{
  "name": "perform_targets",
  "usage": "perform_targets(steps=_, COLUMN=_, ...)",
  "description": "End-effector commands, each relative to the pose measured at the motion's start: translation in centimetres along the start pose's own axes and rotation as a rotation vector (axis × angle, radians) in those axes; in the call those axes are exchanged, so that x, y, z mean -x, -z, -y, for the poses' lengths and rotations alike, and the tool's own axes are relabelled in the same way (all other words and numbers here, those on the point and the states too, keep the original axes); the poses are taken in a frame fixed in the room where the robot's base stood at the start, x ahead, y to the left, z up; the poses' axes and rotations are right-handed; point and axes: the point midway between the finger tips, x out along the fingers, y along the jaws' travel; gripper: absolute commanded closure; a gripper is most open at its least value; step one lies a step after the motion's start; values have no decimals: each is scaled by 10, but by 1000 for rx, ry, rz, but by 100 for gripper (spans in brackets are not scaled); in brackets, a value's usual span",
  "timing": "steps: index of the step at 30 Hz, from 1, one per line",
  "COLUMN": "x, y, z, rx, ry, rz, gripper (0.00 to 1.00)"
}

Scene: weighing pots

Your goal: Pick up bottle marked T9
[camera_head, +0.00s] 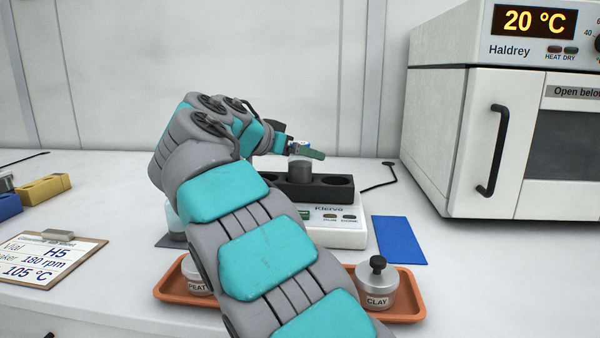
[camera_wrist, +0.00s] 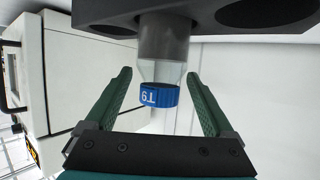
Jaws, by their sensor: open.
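The bottle marked T9 (camera_wrist: 160,72) has a blue cap, a clear upper part and a dark grey lower part. It stands in a black block (camera_wrist: 100,12), and the wrist view shows it upside down. In the head view the bottle's grey part (camera_head: 299,169) rises from the black block (camera_head: 325,192) on a white scale (camera_head: 345,235) labelled Klervo. My gripper (camera_wrist: 158,75) is open, with one green finger on each side of the bottle and visible gaps between. In the head view my gripper (camera_head: 303,152) is at the bottle's top, partly hidden by my arm.
An orange tray (camera_head: 408,312) in front holds pots marked CLAY (camera_head: 378,285) and PEAT (camera_head: 195,276). A blue mat (camera_head: 400,240) lies right of the scale. A white Haldrey oven (camera_head: 450,140) stands at right. A clipboard (camera_head: 45,258) and yellow block (camera_head: 45,189) are at left.

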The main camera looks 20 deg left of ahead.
Motion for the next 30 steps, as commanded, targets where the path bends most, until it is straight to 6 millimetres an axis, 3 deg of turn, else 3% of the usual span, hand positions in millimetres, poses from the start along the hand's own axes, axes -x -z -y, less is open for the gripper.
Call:
perform_targets(steps=3, x=1, y=0, z=0, rx=0, ry=0, rz=-1, gripper=12)
perform_targets(steps=26, x=1, y=0, z=0, rx=0, ry=0, rz=-1, gripper=98)
perform_targets(steps=30, x=1, y=0, z=0, rx=0, ry=0, rz=-1, gripper=100)
